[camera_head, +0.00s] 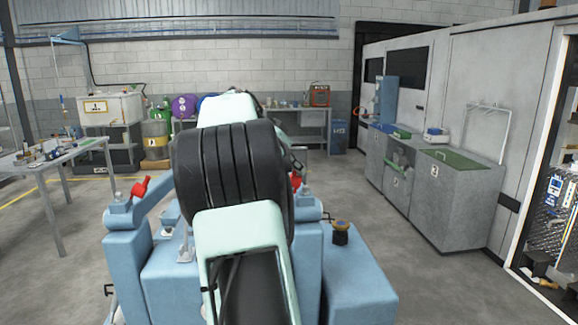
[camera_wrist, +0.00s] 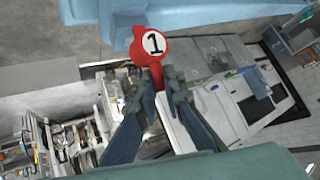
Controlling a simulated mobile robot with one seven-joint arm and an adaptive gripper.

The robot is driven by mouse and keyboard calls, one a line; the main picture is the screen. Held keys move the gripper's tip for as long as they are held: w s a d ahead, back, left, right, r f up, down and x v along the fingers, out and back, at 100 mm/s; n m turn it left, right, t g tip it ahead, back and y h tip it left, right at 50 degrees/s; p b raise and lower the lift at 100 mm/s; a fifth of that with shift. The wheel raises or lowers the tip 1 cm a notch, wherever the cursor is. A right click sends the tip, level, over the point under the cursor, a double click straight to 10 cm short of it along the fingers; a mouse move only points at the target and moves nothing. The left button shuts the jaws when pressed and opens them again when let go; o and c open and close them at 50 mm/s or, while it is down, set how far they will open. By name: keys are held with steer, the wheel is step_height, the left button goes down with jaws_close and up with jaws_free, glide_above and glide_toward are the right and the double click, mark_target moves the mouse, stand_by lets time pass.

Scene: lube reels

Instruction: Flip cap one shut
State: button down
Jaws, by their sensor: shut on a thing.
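Cap one (camera_wrist: 140,52) is red with a white round label marked 1, at the top middle of the wrist view. My gripper (camera_wrist: 154,79) is shut on its narrow red tab; the labelled face shows just beyond the fingertips. A pale blue body (camera_wrist: 200,12) lies behind it. In the head view, my arm hides the gripper. The blue reel unit (camera_head: 170,285) there has a red part (camera_head: 140,187) tilted up at left and another red part (camera_head: 296,181) partly hidden behind my arm. I cannot tell which is cap one.
A workbench (camera_head: 60,160) is at left, grey cabinets (camera_head: 440,195) with green tops at right. The concrete floor between unit and cabinets is clear.

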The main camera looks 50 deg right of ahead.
steer(key=s+d+t+y+p, duration=0.1)
steer(key=d+m+y+p, duration=0.1)
steer(key=y+p, duration=0.1)
steer(key=shift+s+d+t, duration=0.1)
steer(key=shift+s+t, duration=0.3)
steer(key=s+d+f+t+y+p, duration=0.1)
steer(key=p, duration=0.1)
steer(key=shift+d+m+t+y+p, duration=0.15)
steer(key=shift+m+t+y+p, duration=0.15)
steer(key=shift+m+y, duration=0.1)
steer(key=shift+s+d+f+m+t+y+p, duration=0.25)
steer(key=shift+f+t+y+p, duration=0.2)
steer(key=shift+f+t+y, duration=0.2)
steer(key=shift+s+d+f+m+t+y+p, duration=0.25)
steer(key=shift+f+t+y+p, duration=0.25)
steer(key=shift+f+y, duration=0.25)
steer(key=shift+s+d+f+m+t+y+p, duration=0.2)
steer(key=shift+d+f+m+t+y+p, duration=0.15)
steer(key=shift+f+t+y, duration=0.3)
steer(key=c, duration=2)
jaws_free()
steer(key=shift+a, duration=0.1)
